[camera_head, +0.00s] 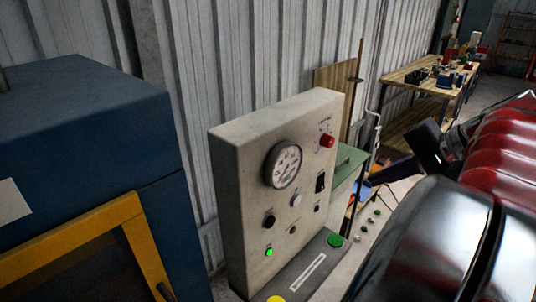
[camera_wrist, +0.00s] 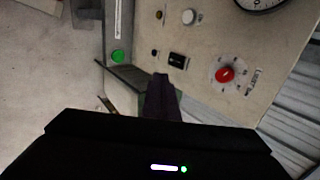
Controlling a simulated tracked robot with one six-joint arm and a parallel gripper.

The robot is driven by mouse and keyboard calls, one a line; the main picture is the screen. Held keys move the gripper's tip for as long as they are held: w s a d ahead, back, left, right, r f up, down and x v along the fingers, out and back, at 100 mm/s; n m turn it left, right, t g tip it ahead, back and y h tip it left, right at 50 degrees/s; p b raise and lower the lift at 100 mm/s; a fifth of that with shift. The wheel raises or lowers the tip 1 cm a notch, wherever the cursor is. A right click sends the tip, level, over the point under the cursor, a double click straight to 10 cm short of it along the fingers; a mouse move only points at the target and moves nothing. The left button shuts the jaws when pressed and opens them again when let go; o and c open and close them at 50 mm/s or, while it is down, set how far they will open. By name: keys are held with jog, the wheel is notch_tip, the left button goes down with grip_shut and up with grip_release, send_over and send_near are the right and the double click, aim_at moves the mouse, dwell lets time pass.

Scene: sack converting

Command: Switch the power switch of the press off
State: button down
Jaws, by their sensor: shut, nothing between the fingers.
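The press's control panel (camera_head: 240,165) is a beige upright box. Its black rocker switch (camera_head: 320,182) sits right of the gauge, below a red knob (camera_head: 327,141). The rocker (camera_wrist: 178,60) also shows in the wrist view, with the red knob (camera_wrist: 225,74) to its right. I cannot tell which side of the rocker is pressed. A green lamp (camera_head: 268,252) is lit low on the panel. My gripper (camera_wrist: 160,80) is shut and empty. Its tip appears just below the rocker in the wrist view, but in the head view my gripper (camera_head: 390,173) is apart from the panel, to its right.
The panel's base carries a green button (camera_head: 335,240) and a yellow one (camera_head: 276,299). A blue machine with a yellow frame (camera_head: 75,240) stands left. A workbench (camera_head: 415,85) is farther back. A corrugated wall runs behind.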

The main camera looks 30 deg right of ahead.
aim_at(323, 184)
jog(key=w+r+x, duration=0.1)
jog(key=x, duration=1.2)
jog(key=shift+w+a+r, duration=0.35)
jog(key=shift+w, duration=0.15)
jog(key=shift+r, duration=0.85)
